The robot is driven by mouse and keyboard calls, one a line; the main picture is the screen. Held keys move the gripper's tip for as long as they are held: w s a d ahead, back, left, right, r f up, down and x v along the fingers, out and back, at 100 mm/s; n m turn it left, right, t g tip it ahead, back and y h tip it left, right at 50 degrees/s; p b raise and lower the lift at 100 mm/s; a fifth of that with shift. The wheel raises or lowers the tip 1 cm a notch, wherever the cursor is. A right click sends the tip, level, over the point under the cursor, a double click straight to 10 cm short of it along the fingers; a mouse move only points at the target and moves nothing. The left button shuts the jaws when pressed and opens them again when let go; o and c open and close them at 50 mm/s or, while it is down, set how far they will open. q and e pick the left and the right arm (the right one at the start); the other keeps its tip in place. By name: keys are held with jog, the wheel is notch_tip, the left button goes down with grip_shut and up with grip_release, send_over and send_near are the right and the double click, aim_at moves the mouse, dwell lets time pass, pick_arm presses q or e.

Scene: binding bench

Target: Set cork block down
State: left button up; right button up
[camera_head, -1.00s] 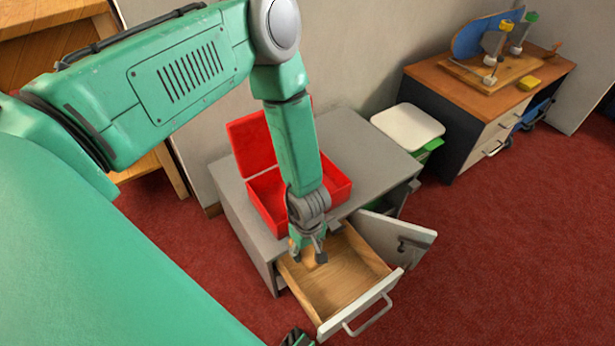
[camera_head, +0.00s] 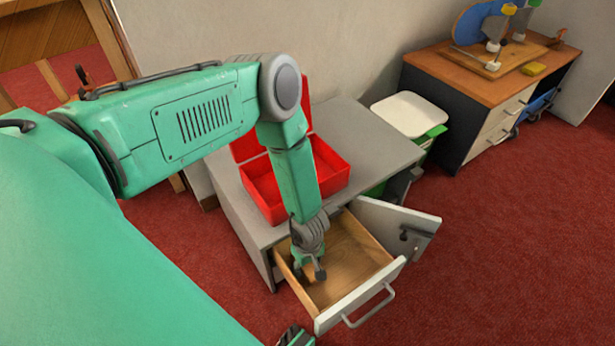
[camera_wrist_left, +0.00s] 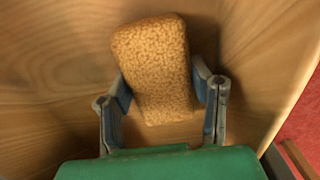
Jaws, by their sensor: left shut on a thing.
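The cork block (camera_wrist_left: 152,65), tan and speckled with rounded edges, sits between the two fingers of my left gripper (camera_wrist_left: 163,95) in the left wrist view. The fingers are shut on it, and wood grain fills the space behind it. In the head view, my left gripper (camera_head: 308,272) points down inside the open wooden drawer (camera_head: 362,297), near its left side. The block is mostly hidden there by the gripper. I cannot tell whether it touches the drawer floor.
An open red box (camera_head: 330,183) stands on the grey cabinet (camera_head: 350,125) behind the drawer. A cabinet door (camera_head: 402,228) stands open beside the drawer's right side. A white-lidded bin (camera_head: 408,113) and a wooden-topped cabinet (camera_head: 455,80) are farther right. The drawer's right part is clear.

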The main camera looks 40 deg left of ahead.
pick_arm(q)
jog(key=shift+a, duration=0.15)
pick_arm(e)
jog(key=shift+a+r, duration=0.1)
pick_arm(q)
jog(key=o, duration=1.1)
jog(key=shift+a+f, duration=0.15)
jog(key=shift+a, duration=0.05)
jog(key=shift+o, duration=0.2)
pick_arm(e)
jog(key=shift+a+r, duration=0.15)
jog(key=shift+a, duration=0.15)
pick_arm(q)
jog(key=shift+d, duration=0.15)
pick_arm(e)
jog(key=shift+d, duration=0.1)
